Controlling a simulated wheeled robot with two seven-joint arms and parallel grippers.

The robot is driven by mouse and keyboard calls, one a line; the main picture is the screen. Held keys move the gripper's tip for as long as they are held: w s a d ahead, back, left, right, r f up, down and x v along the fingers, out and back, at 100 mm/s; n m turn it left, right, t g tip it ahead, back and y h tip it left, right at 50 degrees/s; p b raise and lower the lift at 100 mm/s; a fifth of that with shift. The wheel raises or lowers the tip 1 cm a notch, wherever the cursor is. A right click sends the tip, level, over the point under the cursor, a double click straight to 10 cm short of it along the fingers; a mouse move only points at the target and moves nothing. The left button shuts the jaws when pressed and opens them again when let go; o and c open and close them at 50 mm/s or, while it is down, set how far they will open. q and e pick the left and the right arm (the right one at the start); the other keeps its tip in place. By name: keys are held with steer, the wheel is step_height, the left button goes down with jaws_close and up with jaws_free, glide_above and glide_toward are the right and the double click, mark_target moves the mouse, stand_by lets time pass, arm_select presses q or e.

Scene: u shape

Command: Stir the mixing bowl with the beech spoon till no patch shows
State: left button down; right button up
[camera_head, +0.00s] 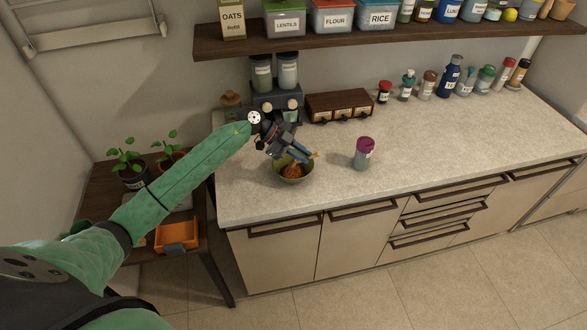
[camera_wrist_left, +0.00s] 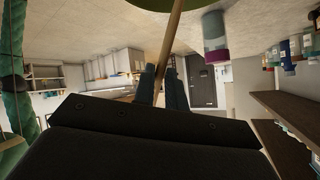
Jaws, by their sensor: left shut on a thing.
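The olive-green mixing bowl (camera_head: 293,179) stands on the counter near its front left edge, with orange-brown contents (camera_head: 294,171) in it. My left gripper (camera_head: 299,157) is over the bowl, shut on the beech spoon (camera_head: 315,155). The spoon's handle also shows between the fingers in the left wrist view (camera_wrist_left: 172,45), running up to the bowl's rim (camera_wrist_left: 152,4). The spoon's lower end is hidden in the head view, and I cannot tell whether it touches the contents. Whether patches show in the bowl is too small to tell. My right gripper is not in view.
A jar with a purple-red lid (camera_head: 364,152) stands right of the bowl. A drawered wooden box (camera_head: 340,106) and a dark machine (camera_head: 277,97) stand behind. Bottles line the back right under a shelf (camera_head: 390,35). The counter's right front is clear.

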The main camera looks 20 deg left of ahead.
arm_select(q)
step_height(320, 180, up, 8)
stand_by(1.3)
